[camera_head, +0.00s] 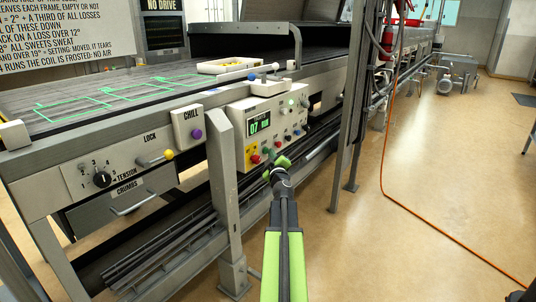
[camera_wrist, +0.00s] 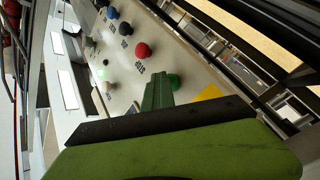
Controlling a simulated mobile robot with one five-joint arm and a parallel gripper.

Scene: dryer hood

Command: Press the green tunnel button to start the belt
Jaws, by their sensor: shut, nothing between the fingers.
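The grey control box (camera_head: 240,112) stands on the side of the belt machine and bears a lit green display (camera_head: 259,124) and several coloured buttons. In the wrist view, a rounded green button (camera_wrist: 175,81) sits on the panel beside a red button (camera_wrist: 143,50). My gripper (camera_head: 277,168) is shut and empty, in front of the panel's lower part. In the wrist view, its green fingers (camera_wrist: 158,92) reach the panel close beside the green button and overlap its edge. I cannot tell whether they touch. The belt (camera_head: 60,105) shows green outlines on its surface.
A chill box (camera_head: 187,126) with a purple button is left of a grey upright post (camera_head: 227,190). A yellow-tipped lock handle (camera_head: 168,155) juts out further left. Another post (camera_head: 350,110) stands right of the panel. An orange hose (camera_head: 384,165) crosses the open floor.

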